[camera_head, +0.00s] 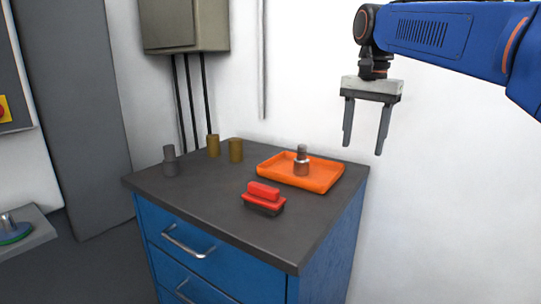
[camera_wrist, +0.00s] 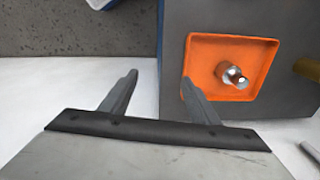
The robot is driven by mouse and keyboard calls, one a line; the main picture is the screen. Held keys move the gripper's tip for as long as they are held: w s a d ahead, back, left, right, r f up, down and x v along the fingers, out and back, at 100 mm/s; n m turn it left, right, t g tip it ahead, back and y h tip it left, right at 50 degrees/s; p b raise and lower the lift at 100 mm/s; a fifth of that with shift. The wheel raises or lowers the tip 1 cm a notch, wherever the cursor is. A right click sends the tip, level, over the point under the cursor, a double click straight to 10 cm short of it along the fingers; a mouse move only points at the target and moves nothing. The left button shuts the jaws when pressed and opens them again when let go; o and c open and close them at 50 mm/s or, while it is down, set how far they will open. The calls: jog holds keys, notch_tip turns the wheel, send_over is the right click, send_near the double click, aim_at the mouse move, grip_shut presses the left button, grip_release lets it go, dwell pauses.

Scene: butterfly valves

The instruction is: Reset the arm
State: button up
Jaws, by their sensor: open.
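My gripper (camera_head: 366,128) hangs from my blue arm at the upper right in the head view, fingers pointing down. It is open and empty, in the air to the right of the cabinet and above its top. In the wrist view my gripper (camera_wrist: 160,92) shows both fingers apart with nothing between them. My arm is extended in from the right edge of the head view.
A blue cabinet (camera_head: 225,243) with a dark top carries an orange tray (camera_head: 327,180) holding a metal part (camera_head: 301,161). A wall box (camera_head: 185,25) hangs behind.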

jog(key=s+d+f+n+t, duration=0.2)
jog(key=s+d+f+n, duration=0.1)
jog(key=s+f, duration=0.9)
jog(key=s+d+f+n+t, duration=0.2)
jog(key=s+f+n, duration=0.3)
jog(key=s+f, duration=0.8)
notch_tip(320, 180, down, 4)
jog(key=shift+d+r, duration=0.1)
jog(key=shift+d, duration=0.6)
jog(key=shift+s, duration=0.1)
